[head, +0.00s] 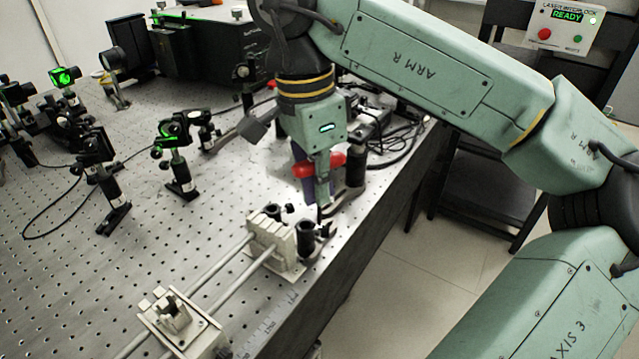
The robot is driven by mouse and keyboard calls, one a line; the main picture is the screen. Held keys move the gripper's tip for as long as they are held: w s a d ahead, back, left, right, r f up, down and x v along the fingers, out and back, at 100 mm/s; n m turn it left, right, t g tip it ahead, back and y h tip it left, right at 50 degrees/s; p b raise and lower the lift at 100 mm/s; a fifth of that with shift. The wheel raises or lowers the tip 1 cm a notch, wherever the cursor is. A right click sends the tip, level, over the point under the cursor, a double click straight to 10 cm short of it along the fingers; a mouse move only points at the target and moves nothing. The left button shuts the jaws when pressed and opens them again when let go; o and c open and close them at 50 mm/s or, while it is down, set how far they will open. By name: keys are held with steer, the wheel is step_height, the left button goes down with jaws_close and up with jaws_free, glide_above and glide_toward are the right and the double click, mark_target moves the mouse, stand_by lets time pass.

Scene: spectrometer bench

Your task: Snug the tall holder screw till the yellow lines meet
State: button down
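My gripper (321,172) points down over the right edge of the bench. A green finger crosses in front of a red crosswise handle (302,170), whose ends stick out on both sides; it looks like a T-handled driver gripped there. A dark shaft shows below it, and its tip is hard to make out. A tall dark post holder (355,172) stands just right of the gripper, partly behind it. A shorter black holder (305,238) stands below, beside a beige rail block. The holder screw and the yellow lines are too small or hidden to tell.
The beige block (276,242) carries two rods to another beige block (178,322) at the front. Green-lit optic mounts (172,140) stand on the left. Black cables (398,140) lie behind the gripper. The perforated bench (215,215) is clear at middle left. An interlock box (565,28) reads READY.

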steer(key=shift+f, duration=0.1)
steer(key=shift+f+b, duration=0.6)
steer(key=shift+f, duration=0.1)
stand_by(0.4)
steer(key=m, duration=0.8)
steer(key=shift+m+g+y+b, duration=0.3)
steer(key=shift+m+g, duration=0.1)
steer(key=m, duration=0.6)
steer(key=shift+a+y, duration=0.1)
steer(key=shift+y, duration=0.2)
steer(key=m+b, duration=0.1)
steer(key=m, duration=0.5)
steer(key=shift+w+m+y, duration=0.15)
steer(key=shift+m+y, duration=0.15)
steer(key=shift+r+p, duration=0.7)
steer(key=shift+r, duration=0.25)
